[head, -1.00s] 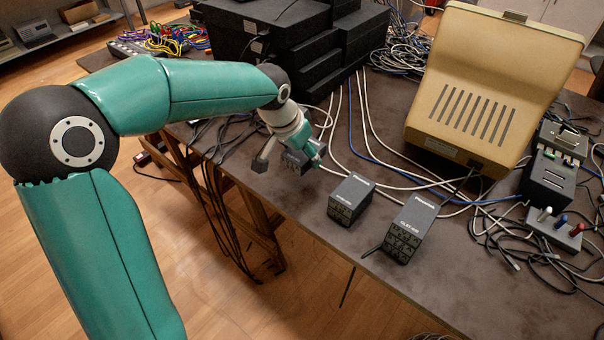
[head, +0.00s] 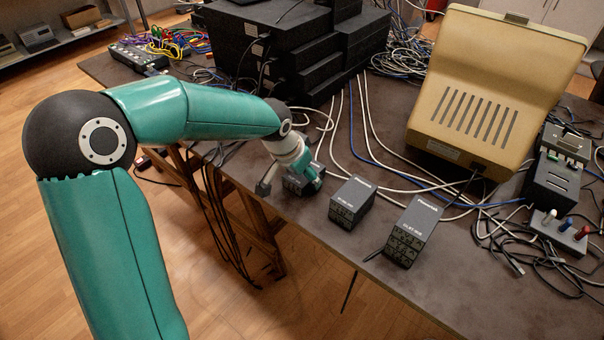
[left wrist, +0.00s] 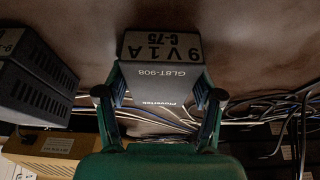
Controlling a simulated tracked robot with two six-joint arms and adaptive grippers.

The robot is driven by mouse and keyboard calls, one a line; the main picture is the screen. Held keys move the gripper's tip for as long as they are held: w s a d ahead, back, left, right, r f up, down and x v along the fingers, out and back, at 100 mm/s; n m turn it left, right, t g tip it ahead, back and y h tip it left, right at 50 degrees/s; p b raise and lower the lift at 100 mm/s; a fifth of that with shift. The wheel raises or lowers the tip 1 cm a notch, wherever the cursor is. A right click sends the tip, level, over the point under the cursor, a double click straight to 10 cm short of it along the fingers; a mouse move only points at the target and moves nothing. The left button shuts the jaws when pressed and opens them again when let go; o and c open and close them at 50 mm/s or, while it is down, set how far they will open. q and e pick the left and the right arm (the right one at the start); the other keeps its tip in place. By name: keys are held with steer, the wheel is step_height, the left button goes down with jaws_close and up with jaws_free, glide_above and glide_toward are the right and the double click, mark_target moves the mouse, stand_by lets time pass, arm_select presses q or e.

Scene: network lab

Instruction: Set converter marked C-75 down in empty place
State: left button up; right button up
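The converter marked C-75 (left wrist: 162,46) is a dark grey box with a pale label in the left wrist view. It also shows in the head view (head: 301,182), near the table's front left edge. My left gripper (head: 291,187) points down with its fingers on either side of it. In the left wrist view the fingers (left wrist: 160,98) press against its sides, shut on it. The converter is at or just above the tabletop; I cannot tell whether it touches. Its lower part is partly hidden by the gripper. My right gripper is not in view.
Two similar converters stand to the right, a nearer one (head: 352,201) and a farther one (head: 412,231), in a row along the front edge of the table (head: 450,285). White and blue cables run behind them. A beige device (head: 490,95) and black boxes (head: 290,60) stand farther back.

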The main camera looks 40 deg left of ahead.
arm_select(q)
steer(key=shift+o, duration=1.2)
steer(key=shift+r, duration=0.25)
steer(key=p+v, duration=0.2)
steer(key=v, duration=0.9)
steer(key=shift+s+r, duration=0.15)
steer(key=shift+r, duration=0.2)
